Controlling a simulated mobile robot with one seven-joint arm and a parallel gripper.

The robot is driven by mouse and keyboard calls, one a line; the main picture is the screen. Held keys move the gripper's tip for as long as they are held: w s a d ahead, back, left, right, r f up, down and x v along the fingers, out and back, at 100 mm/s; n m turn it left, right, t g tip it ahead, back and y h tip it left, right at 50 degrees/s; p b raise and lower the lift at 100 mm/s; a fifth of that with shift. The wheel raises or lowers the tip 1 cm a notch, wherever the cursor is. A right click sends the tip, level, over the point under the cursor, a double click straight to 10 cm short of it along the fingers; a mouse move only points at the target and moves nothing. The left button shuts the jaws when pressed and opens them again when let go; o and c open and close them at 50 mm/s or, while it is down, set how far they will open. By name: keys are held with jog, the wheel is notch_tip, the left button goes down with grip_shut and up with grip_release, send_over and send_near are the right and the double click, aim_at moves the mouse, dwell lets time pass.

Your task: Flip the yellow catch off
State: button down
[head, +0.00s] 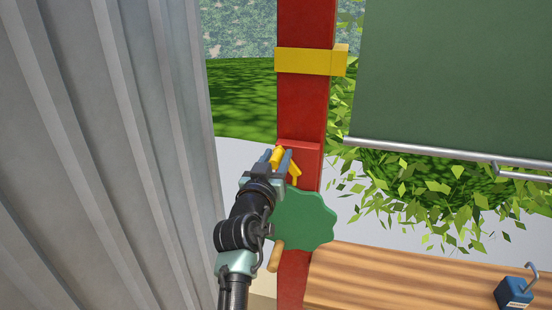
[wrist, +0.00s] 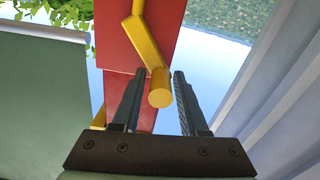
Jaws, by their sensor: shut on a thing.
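The yellow catch (head: 296,172) is a bent bar on a red block (head: 304,148) on the front of the red post (head: 305,105). In the wrist view the yellow catch (wrist: 146,40) runs down from the red block, and its round end lies between my two fingers. My gripper (head: 277,158) is shut on the catch, one dark finger on each side; it also shows in the wrist view (wrist: 160,78). My fingers partly hide the catch in the head view. A green scalloped wheel (head: 308,220) with a wooden handle (head: 275,256) sits just below.
A corrugated metal wall (head: 110,130) stands close on the left of my arm. A green sheet (head: 460,75) with a metal bar (head: 420,149) hangs at the right. A wooden bench (head: 400,280) lies below, with a blue hooked block (head: 514,293) on it. A yellow band (head: 305,61) wraps the post above.

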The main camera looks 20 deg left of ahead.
aim_at(313, 156)
jog(key=shift+s+a+f+b, duration=0.15)
jog(key=shift+f+b, duration=0.15)
jog(key=shift+f, duration=0.2)
jog(key=shift+m+b, duration=0.3)
jog(key=m+b, duration=0.1)
jog(key=b, duration=0.1)
jog(key=d+m+b, duration=0.1)
jog(key=b, duration=0.1)
jog(key=shift+d+r+m, duration=0.2)
jog(key=shift+m, duration=0.2)
jog(key=d+m+b, duration=0.2)
jog(key=m+b, duration=0.3)
jog(key=shift+d+r, duration=0.4)
jog(key=d+m+b, duration=0.1)
jog(key=m+b, duration=0.1)
jog(key=m, duration=0.1)
jog(key=shift+d, duration=0.2)
jog(key=shift+d+f+m+b, duration=0.15)
jog(key=shift+d+m+b, duration=0.45)
jog(key=shift+m, duration=0.5)
jog(key=shift+d+f+m+b, duration=0.15)
jog(key=shift+d+m+b, duration=0.4)
jog(key=shift+m, duration=0.55)
jog(key=shift+a, duration=0.1)
jog(key=c, duration=0.7)
grip_release()
jog(key=shift+o, duration=0.2)
